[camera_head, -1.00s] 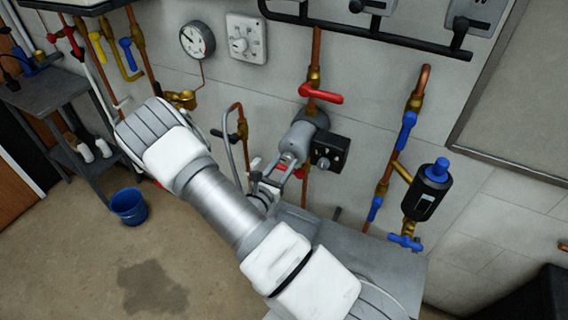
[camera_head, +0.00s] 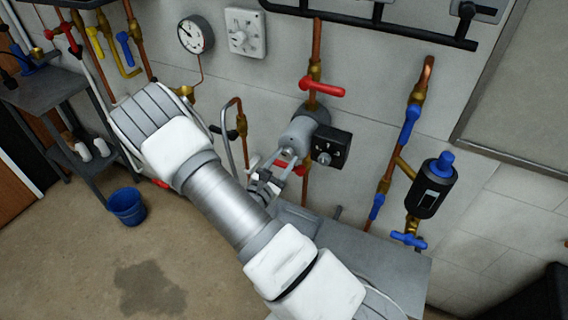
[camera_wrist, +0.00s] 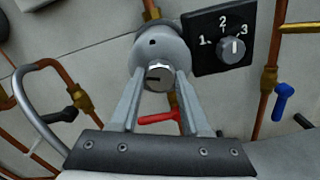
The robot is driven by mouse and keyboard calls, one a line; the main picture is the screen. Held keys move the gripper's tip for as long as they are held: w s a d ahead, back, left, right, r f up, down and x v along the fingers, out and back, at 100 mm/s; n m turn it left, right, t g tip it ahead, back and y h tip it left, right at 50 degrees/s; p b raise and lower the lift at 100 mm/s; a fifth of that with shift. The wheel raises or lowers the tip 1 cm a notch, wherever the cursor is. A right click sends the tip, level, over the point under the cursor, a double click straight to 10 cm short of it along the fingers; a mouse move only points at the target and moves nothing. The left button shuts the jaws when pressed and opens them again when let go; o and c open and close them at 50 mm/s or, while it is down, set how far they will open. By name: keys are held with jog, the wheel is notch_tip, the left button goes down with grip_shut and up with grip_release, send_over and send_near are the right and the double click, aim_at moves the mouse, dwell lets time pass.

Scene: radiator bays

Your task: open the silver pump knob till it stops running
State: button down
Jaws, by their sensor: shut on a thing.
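The silver pump knob (camera_wrist: 159,76) is a small faceted cap with a dark slot on the front of the grey round pump (camera_wrist: 152,48). In the wrist view my gripper (camera_wrist: 159,79) has its two fingers on either side of the knob, shut on it. The slot lies roughly level. In the head view the pump (camera_head: 303,130) sits on a copper pipe, and my gripper (camera_head: 284,163) reaches its front. The knob is small there and partly covered by the fingers. I see no water at the knob.
A black box with a 1-2-3 dial (camera_wrist: 233,48) sits right beside the pump. A red lever (camera_head: 322,87) is above it and another red handle (camera_wrist: 160,117) below. A curved grey pipe (camera_wrist: 38,95) is at left. Blue-handled valves (camera_head: 408,125) stand at right.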

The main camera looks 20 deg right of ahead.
jog(key=m+b, duration=0.6)
jog(key=shift+f+b, duration=0.3)
jog(key=m+b, duration=0.5)
jog(key=b, duration=0.3)
jog(key=shift+f+m, duration=0.15)
jog(key=shift+m, duration=0.25)
jog(key=m+b, duration=0.3)
jog(key=b, duration=0.5)
jog(key=shift+m, duration=0.4)
jog(key=m+b, duration=0.3)
jog(key=b, duration=0.5)
jog(key=shift+m, duration=0.3)
jog(key=m+b, duration=0.1)
jog(key=b, duration=0.1)
jog(key=m+b, duration=0.1)
jog(key=b, duration=0.1)
jog(key=shift+r+m, duration=0.25)
jog(key=shift+m, duration=0.05)
jog(key=shift+r+m+b, duration=0.2)
jog(key=shift+m+b, duration=0.35)
jog(key=shift+m, duration=0.65)
jog(key=shift+c, duration=1.9)
grip_release()
